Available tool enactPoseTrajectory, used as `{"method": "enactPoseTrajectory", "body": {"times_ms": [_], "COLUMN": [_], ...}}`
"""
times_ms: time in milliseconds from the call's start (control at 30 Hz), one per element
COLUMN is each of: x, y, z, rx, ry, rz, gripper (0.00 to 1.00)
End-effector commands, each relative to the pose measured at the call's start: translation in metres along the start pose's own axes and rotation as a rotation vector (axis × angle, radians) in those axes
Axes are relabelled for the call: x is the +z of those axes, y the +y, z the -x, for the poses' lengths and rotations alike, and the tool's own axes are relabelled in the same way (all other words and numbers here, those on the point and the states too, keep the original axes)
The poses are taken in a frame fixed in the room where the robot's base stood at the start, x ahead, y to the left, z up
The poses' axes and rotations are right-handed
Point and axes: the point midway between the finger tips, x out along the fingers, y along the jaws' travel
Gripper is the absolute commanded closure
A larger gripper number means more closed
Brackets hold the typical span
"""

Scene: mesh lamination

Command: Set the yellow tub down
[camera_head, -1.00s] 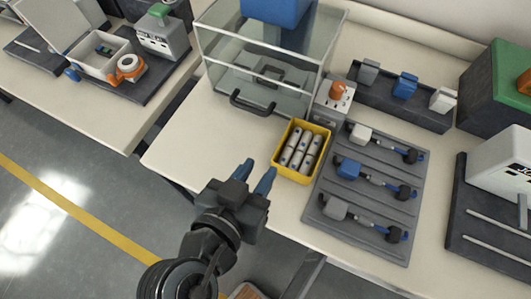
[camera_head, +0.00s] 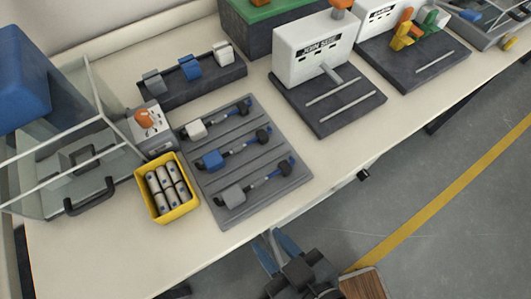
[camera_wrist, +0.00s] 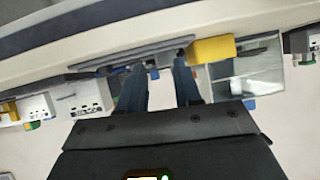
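The yellow tub (camera_head: 180,213) stands upright on the cream table, at the left in the head view. It holds several pale cylinders (camera_head: 165,188) lying side by side. In the wrist view the tub (camera_wrist: 212,49) shows right of my fingers, and its contents cannot be seen. My gripper (camera_head: 277,252) is in front of the table's front edge, right of the tub and apart from it. In the wrist view its two blue fingers (camera_wrist: 160,85) are apart with nothing held between them.
A grey slotted tray (camera_head: 240,165) with several tools lies right of the tub. A glass-walled case (camera_head: 100,165) with a dark handle is close on its left, and a white-grey box with an orange knob (camera_head: 150,130) is behind. Bare table lies in front of the tub.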

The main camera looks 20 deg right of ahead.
Motion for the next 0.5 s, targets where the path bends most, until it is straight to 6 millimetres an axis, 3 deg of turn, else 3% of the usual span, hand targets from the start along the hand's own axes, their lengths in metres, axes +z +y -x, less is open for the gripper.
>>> {"method": "enactPoseTrajectory", "body": {"times_ms": [33,200,400,500], "x": [0.005,0.001,-0.017,-0.025], "y": [0.018,0.068,0.11,0.121], "z": [0.018,0.079,0.148,0.17], "rx": [0.024,0.113,0.248,0.297], "ry": [0.01,0.099,0.202,0.234], "rz": [-0.023,-0.068,-0.078,-0.074], "gripper": [0.66,0.66,0.66,0.66]}}
